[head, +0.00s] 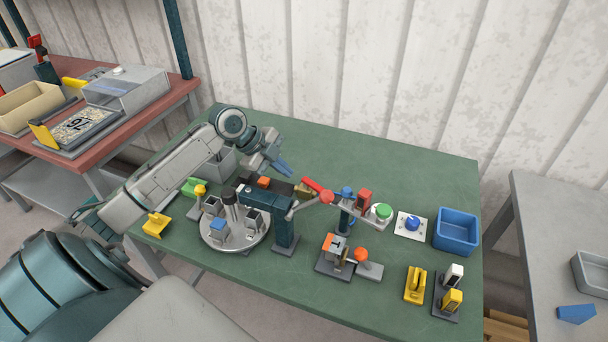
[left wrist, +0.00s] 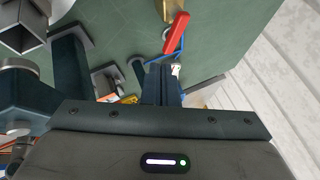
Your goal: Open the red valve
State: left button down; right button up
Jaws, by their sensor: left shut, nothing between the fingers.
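The red valve handle (head: 311,184) is a flat red lever beside a small brass body (head: 303,192) near the middle of the green table. In the left wrist view the red lever (left wrist: 177,32) lies slanted just beyond my fingertips, with part of the brass body (left wrist: 168,9) at the top edge. My left gripper (head: 287,172) hovers behind and to the left of the lever, with its fingers together and empty. The closed fingers (left wrist: 162,68) also show in the wrist view, apparently apart from the lever. My right gripper is out of view.
A dark blue post with a grey arm and red ball (head: 326,196) stands close in front of the valve. A round grey turntable (head: 236,241) is left of it. A blue bin (head: 457,232) stands at the right.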

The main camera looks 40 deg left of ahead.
aim_at(305, 187)
pick_arm(q)
jog(key=p+x, duration=0.2)
jog(key=x, duration=0.6)
jog(key=shift+w+d+f+p, duration=0.15)
jog(key=shift+p, duration=0.25)
jog(key=shift+w+d+f, duration=0.2)
jog(key=shift+f, duration=0.2)
